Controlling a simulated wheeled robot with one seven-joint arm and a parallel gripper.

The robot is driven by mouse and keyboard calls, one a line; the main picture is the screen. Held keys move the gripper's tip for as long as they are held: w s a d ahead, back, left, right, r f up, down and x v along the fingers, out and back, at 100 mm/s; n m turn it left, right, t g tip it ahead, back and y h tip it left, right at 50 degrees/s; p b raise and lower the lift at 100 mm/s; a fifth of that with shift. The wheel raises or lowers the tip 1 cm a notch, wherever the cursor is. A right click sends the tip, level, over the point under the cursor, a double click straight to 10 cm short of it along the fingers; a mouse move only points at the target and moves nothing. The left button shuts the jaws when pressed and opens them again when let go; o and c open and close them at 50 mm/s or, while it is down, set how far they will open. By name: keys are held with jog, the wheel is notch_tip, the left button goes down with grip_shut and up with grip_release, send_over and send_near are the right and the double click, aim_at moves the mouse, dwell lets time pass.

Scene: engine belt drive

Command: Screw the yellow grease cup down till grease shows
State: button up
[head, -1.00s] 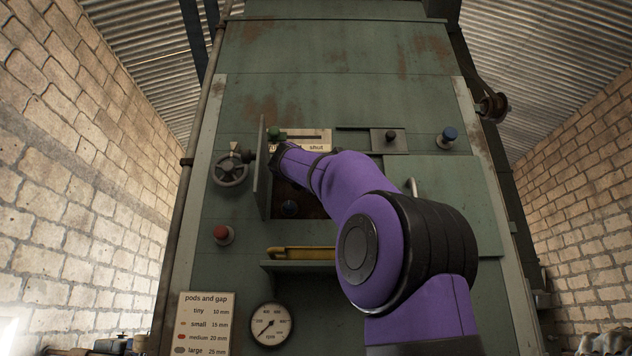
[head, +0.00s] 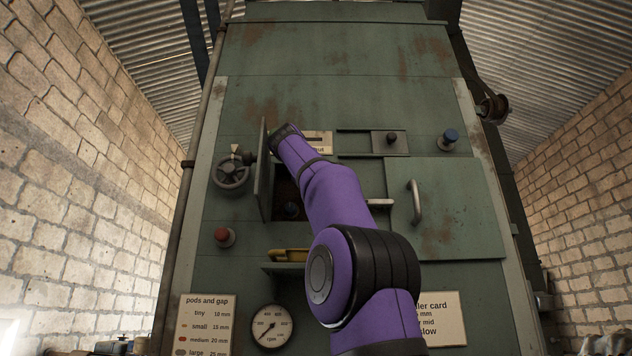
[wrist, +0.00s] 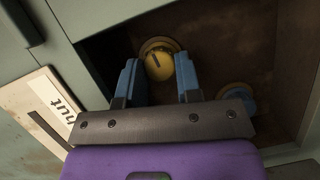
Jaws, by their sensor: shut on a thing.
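The yellow grease cup (wrist: 159,66) sits on a round base inside a dark recess in the wrist view. A dark mark runs across its top. My gripper (wrist: 158,82) has one blue finger on each side of the cup and is shut on it. A blue cup (wrist: 237,97) stands lower right of it in the same recess. My fingers and the yellow cup are hidden there behind my wrist. I cannot make out any grease.
An open hatch door (head: 263,170) stands out along the left of the recess, close to my wrist. A handwheel (head: 231,171) and red knob (head: 223,237) are further left. A shelf (head: 283,267) with a yellow thing is below. A panel with a handle (head: 415,201) is at right.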

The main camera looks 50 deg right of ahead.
dwell(0.4)
jog(key=shift+f, duration=0.1)
jog(key=o, duration=0.9)
